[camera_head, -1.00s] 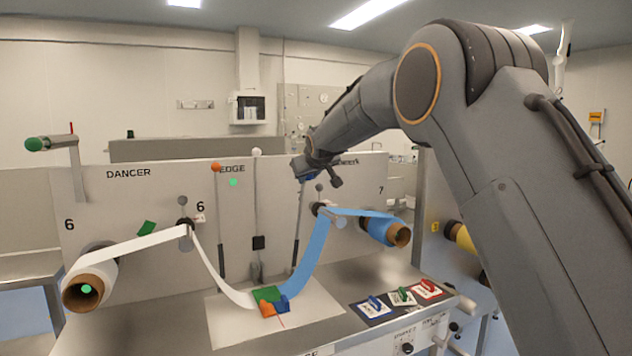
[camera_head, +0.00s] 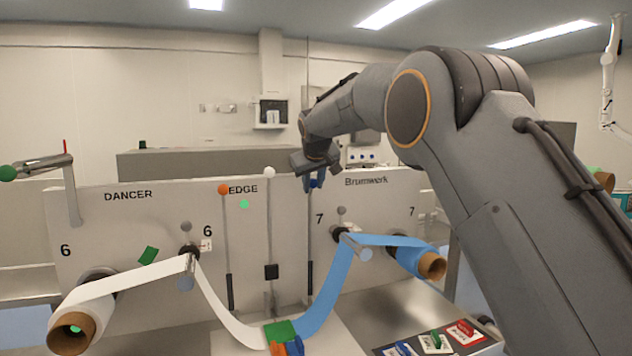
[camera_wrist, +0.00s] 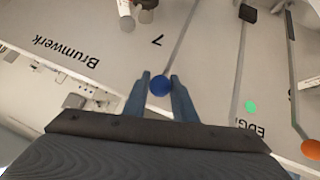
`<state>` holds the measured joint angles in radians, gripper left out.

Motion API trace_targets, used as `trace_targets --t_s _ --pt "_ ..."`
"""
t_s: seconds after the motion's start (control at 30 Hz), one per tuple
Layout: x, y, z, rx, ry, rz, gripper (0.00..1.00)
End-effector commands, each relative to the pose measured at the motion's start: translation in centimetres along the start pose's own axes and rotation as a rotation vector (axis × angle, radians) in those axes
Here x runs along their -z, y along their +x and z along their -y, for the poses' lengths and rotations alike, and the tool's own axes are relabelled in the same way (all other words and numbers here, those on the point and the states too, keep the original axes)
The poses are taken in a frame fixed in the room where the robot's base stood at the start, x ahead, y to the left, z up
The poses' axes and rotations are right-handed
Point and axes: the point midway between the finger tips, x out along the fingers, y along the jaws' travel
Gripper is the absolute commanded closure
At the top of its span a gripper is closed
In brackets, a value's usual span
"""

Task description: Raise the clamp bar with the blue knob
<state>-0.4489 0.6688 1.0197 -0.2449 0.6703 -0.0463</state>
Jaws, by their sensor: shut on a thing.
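My gripper (camera_head: 314,184) is shut on the blue knob (camera_wrist: 160,86), with one blue finger on each side of it in the wrist view. The knob tops a thin rod (camera_head: 310,235), the clamp bar with the blue knob, which runs down the panel toward the blue web. In the head view the knob is mostly hidden by the gripper, and the rod stands nearly upright, leaning slightly. The rod's lower end is near the blue web (camera_head: 331,290), and its contact there is unclear.
Left of it stand a rod with a white knob (camera_head: 269,172) and one with an orange knob (camera_head: 223,189). A white web (camera_head: 222,284) and its roll are at left, a blue roll (camera_head: 409,259) at right. Colored cards lie at lower right.

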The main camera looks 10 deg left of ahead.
Motion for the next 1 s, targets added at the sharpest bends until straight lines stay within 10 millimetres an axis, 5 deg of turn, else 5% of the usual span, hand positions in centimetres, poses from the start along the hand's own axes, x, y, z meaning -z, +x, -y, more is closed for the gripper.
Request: trace_targets --t_s 0.3,0.33,0.43,0.77,1.0 --pt "0.1 0.2 -0.1 -0.001 0.003 -0.008 1.0" --pt "0.2 0.2 -0.1 -0.001 0.003 -0.009 0.71" --pt "0.1 0.1 -0.2 -0.001 0.003 -0.008 0.57" --pt "0.2 -0.2 -0.1 -0.001 0.002 -0.007 0.57" --pt "0.2 -2.9 0.0 0.0 0.002 -0.01 0.57"
